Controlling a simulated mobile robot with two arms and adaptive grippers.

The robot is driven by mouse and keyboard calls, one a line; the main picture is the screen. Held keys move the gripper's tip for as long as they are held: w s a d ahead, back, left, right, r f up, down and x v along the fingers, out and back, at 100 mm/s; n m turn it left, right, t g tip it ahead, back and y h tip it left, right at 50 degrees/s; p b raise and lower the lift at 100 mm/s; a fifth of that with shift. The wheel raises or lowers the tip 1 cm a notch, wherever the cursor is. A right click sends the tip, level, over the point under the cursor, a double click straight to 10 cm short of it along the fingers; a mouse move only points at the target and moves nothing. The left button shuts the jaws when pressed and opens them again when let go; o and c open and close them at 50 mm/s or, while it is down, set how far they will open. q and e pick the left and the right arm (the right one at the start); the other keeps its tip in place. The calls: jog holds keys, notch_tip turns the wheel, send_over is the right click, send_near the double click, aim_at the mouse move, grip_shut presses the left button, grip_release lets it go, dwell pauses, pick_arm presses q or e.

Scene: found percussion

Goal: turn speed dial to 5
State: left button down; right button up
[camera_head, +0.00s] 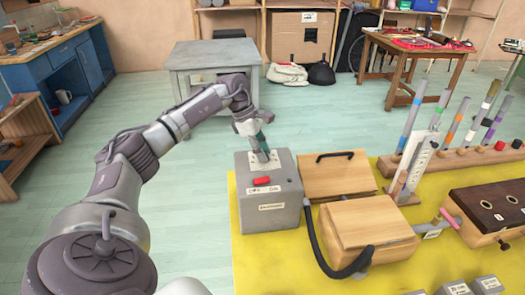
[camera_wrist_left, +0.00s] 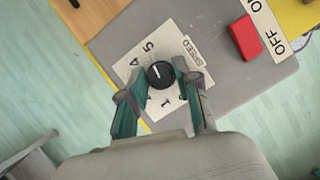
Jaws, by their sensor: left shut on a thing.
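The speed dial (camera_wrist_left: 160,74) is a small round black knob with a white pointer mark. It sits on a white plate (camera_wrist_left: 128,52) marked SPEED on top of a grey box (camera_head: 272,217). In the left wrist view the pointer mark faces up and slightly left, roughly toward the 5. The 4 is left of the 5, and a 1 shows below the dial. My left gripper (camera_head: 262,157), also in the left wrist view (camera_wrist_left: 154,82), is shut on the dial, with a green-padded finger on each side. The head view hides the dial behind the fingers. My right gripper is out of view.
A red switch (camera_head: 261,181) with an ON/OFF label is on the box near the gripper. A black hose (camera_head: 318,245) runs beside the wooden boxes (camera_head: 366,232) to the right. Coloured tubes (camera_head: 461,120) stand further right. A grey table (camera_head: 215,56) is behind.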

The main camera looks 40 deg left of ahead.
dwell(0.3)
pick_arm(q)
jog(key=c, duration=0.8)
grip_release()
jog(key=shift+r, duration=0.1)
jog(key=v, duration=1.1)
jog(key=shift+s+a+r, duration=0.1)
jog(key=shift+a+r, duration=0.1)
jog(key=shift+r, duration=0.15)
